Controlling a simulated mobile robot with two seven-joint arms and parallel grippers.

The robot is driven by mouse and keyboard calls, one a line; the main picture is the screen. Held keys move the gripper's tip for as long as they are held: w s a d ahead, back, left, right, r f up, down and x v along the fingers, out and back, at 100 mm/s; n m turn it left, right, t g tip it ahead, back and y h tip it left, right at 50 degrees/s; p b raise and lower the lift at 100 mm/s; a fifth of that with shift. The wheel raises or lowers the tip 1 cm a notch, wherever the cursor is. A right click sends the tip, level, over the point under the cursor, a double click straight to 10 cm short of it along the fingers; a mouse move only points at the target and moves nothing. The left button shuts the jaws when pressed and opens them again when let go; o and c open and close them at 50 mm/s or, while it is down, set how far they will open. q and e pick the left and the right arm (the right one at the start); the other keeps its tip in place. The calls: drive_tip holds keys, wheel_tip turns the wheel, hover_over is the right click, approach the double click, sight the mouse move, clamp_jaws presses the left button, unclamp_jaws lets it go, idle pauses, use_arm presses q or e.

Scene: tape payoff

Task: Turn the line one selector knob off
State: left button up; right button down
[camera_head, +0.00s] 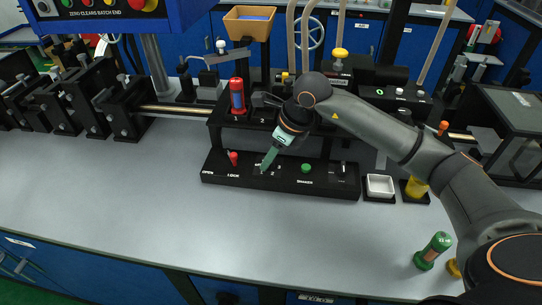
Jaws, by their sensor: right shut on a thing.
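A long black control panel (215,178) lies on the grey bench, with small white labels along its front. My right gripper (264,170) reaches down from the right arm, and its green fingers meet the panel between the red knob (233,158) and the green button (306,168). Its fingers are shut on a small selector knob there, which they mostly hide. I cannot read which way that knob points. My left gripper is not in view.
A black knob (341,169) is at the panel's right end, beside a white tray (380,177). A green cylinder (432,251) stands front right. The bench front (150,220) is clear.

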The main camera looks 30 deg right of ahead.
drive_tip(key=m, duration=0.2)
drive_tip(key=m+h+b, duration=0.1)
drive_tip(key=m, duration=0.1)
drive_tip(key=shift+a+t+h, duration=0.1)
drive_tip(key=shift+t+h, duration=0.2)
drive_tip(key=shift+m+h, duration=0.3)
drive_tip(key=shift+m, duration=0.5)
drive_tip(key=c, duration=0.9)
unclamp_jaws()
drive_tip(key=shift+o, duration=0.7)
drive_tip(key=v, duration=1.2)
drive_tip(key=shift+s+r, duration=0.2)
drive_tip(key=shift+r, duration=0.1)
